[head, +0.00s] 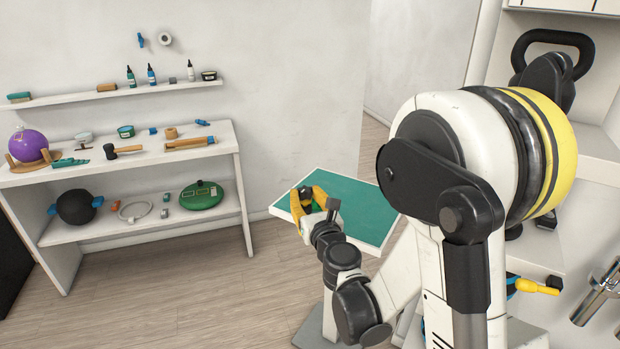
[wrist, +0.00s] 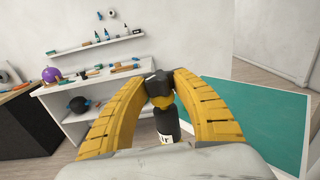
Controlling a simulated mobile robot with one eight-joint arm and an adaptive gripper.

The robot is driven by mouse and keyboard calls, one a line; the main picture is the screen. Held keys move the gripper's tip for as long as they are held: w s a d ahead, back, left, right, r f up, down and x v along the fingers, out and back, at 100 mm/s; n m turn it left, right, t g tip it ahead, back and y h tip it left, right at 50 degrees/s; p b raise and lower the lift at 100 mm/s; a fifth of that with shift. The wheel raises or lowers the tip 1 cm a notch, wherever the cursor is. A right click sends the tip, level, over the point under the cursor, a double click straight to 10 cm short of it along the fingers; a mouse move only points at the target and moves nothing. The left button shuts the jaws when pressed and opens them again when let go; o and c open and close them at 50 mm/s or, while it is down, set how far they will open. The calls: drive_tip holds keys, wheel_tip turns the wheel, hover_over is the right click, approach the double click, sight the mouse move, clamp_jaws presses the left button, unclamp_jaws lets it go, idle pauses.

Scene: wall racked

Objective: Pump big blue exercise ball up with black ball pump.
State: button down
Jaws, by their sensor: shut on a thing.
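My gripper (head: 314,196) is over the left part of the teal-topped table. In the wrist view, its yellow fingers (wrist: 160,87) are closed around the top of a black, bottle-shaped thing (wrist: 167,124) with a yellow band and a white label ending in "ir". It may be the black ball pump, but I cannot be sure. Its lower end is hidden by my gripper's body. I cannot tell whether it touches the table. No big blue exercise ball shows in either view. A purple ball (head: 28,144) sits in a wooden stand on the shelf unit at left.
The teal-topped table (head: 355,205) looks bare around my gripper. The white shelf unit (head: 240,165) holds a mallet (head: 124,151), a black ball with blue handles (head: 76,207) and a green round case (head: 201,195). A wall shelf (head: 115,93) holds bottles. The floor before the unit is clear.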

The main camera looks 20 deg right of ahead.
drive_tip(key=d+r+h, duration=0.1)
drive_tip(key=d+r, duration=0.2)
drive_tip(key=d, duration=2.6)
drive_tip(key=shift+d+r+m, duration=0.15)
drive_tip(key=shift+d+m, duration=0.1)
drive_tip(key=shift+m, duration=0.05)
drive_tip(key=w+a+f+b, duration=0.6)
drive_tip(key=w+a+f, duration=0.2)
drive_tip(key=f, duration=0.2)
drive_tip(key=shift+w+f, duration=0.3)
drive_tip(key=shift+f, duration=0.05)
